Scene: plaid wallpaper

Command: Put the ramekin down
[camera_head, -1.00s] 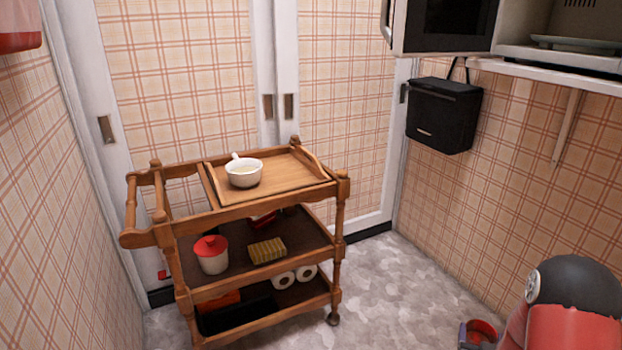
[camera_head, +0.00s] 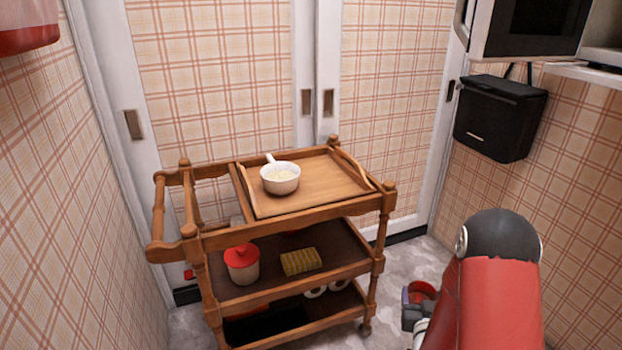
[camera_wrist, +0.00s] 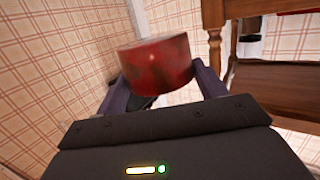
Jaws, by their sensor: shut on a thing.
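The ramekin (camera_wrist: 158,65) is a small red, round dish. In the wrist view it sits between the two dark fingers of my gripper (camera_wrist: 162,85), which is shut on it and holds it in the air beside the wooden cart. In the head view the red ramekin (camera_head: 420,291) shows at the lower right, just left of my red arm, with my gripper (camera_head: 412,300) partly hidden around it. It is to the right of the cart and apart from it.
The wooden cart (camera_head: 310,225) has several shelves. Its top holds a tray (camera_head: 320,190) with a white bowl (camera_head: 280,178). The middle shelf holds a red-lidded jar (camera_head: 241,265) and a yellow sponge-like block (camera_head: 300,261). The tray's right half is bare.

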